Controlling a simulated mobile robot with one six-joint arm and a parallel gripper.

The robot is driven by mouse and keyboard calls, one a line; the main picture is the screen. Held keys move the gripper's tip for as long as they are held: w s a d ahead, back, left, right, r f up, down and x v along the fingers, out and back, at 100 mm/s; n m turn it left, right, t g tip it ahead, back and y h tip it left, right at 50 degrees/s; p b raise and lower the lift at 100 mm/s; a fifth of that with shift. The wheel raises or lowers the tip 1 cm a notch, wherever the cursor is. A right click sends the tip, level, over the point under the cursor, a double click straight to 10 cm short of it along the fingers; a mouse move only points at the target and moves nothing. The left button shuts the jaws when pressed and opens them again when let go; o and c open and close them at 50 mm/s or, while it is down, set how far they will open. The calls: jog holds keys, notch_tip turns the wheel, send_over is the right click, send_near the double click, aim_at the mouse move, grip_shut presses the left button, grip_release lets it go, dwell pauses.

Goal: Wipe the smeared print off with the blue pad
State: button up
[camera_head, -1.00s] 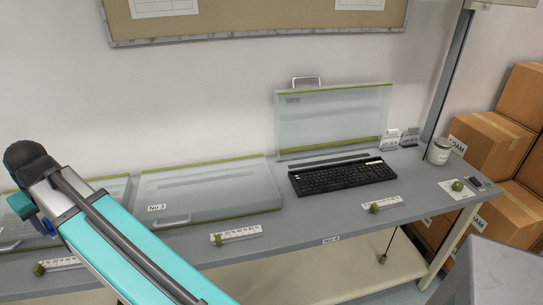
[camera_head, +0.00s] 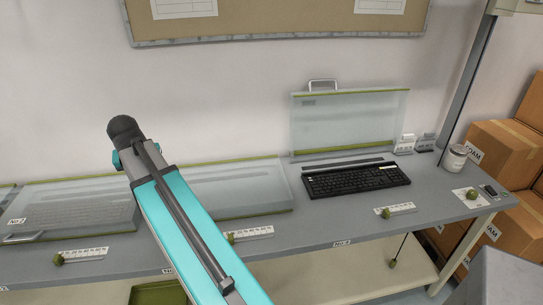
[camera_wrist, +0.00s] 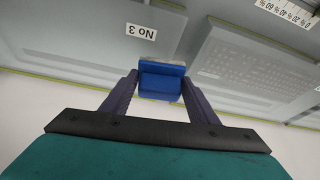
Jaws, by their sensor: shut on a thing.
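My gripper (camera_wrist: 162,84) is shut on the blue pad (camera_wrist: 161,86) in the wrist view, above the bench covers. In the head view my arm's end hides both gripper and pad. A black keyboard (camera_head: 357,179) lies uncovered on the grey bench, right of my arm. Another keyboard (camera_head: 80,214) shows faintly under a closed clear cover to the left; it also shows in the wrist view (camera_wrist: 262,68). No smeared print can be made out at this size.
A clear lid (camera_head: 350,122) stands open behind the black keyboard. A closed cover (camera_head: 240,189) lies behind my arm. A white jar (camera_head: 455,159) and small cards (camera_head: 405,145) stand at the bench's right end. Cardboard boxes (camera_head: 500,150) are stacked beyond it.

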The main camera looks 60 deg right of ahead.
jog(key=s+d+f+m+g+p, duration=0.1)
jog(key=s+d+m, duration=0.4)
jog(key=s+d, duration=0.3)
jog(key=s+d+f+m+g+p, duration=0.1)
jog(key=s+d+m, duration=0.3)
jog(key=s+d, duration=0.4)
jog(key=s+d+f+m+g+h+p, duration=0.1)
jog(key=s+d+m, duration=0.4)
jog(key=d, duration=1.4)
jog(key=shift+s+d+m+g+p, duration=0.1)
jog(key=shift+s+m+g+p, duration=0.3)
jog(key=shift+s+g, duration=1.15)
jog(key=s+d+f+m+p, duration=0.1)
jog(key=s+d+m, duration=0.3)
jog(key=s+d, duration=0.3)
jog(key=s+g, duration=0.1)
jog(key=s, duration=0.4)
jog(key=shift+s+m+y, duration=0.3)
jog(key=shift+s+y, duration=0.1)
jog(key=shift+f, duration=0.15)
